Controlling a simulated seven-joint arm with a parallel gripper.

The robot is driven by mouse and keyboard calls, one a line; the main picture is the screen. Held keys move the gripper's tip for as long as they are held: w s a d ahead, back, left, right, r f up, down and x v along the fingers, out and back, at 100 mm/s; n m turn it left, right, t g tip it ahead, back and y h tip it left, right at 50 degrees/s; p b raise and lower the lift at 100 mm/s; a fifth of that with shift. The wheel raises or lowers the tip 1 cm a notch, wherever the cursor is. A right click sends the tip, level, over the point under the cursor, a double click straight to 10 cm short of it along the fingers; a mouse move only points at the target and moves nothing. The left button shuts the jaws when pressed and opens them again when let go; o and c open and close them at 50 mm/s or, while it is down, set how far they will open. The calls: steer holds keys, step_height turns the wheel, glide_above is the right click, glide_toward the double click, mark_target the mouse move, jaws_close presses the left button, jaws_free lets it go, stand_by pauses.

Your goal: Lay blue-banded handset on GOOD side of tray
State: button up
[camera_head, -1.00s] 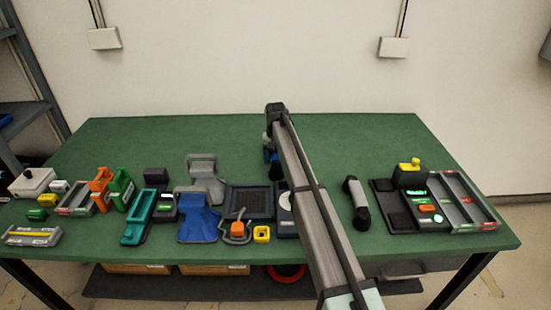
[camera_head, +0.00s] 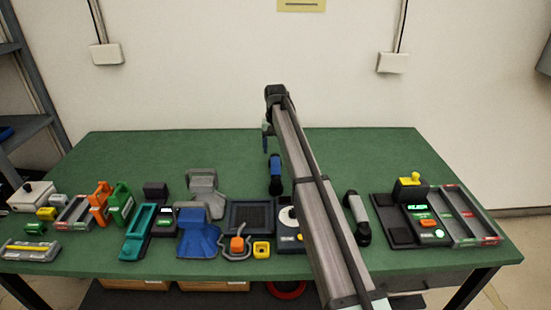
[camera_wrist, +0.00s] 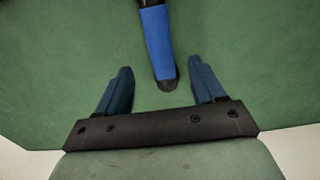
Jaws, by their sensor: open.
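The blue-banded handset (camera_head: 275,174) lies on the green table behind the dark square pad, left of my arm. In the wrist view the handset (camera_wrist: 156,42) has a blue middle and black ends; its near end lies between my finger lines and its far end leaves the frame. My gripper (camera_head: 267,138) is above the back of the table, beyond the handset. In the wrist view my gripper (camera_wrist: 160,72) is open and empty, with blue fingers apart on either side of the handset. The two-lane tray (camera_head: 462,216) is at the right; its labels are too small to read.
A white-banded handset (camera_head: 356,218) lies right of my arm. A dark device with a lit green display (camera_head: 417,207) stands beside the tray. A blue cradle (camera_head: 199,238), a grey cradle (camera_head: 204,190) and a dark pad (camera_head: 251,214) crowd the middle-left. The back of the table is clear.

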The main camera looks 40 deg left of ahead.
mark_target(276, 167)
stand_by(0.4)
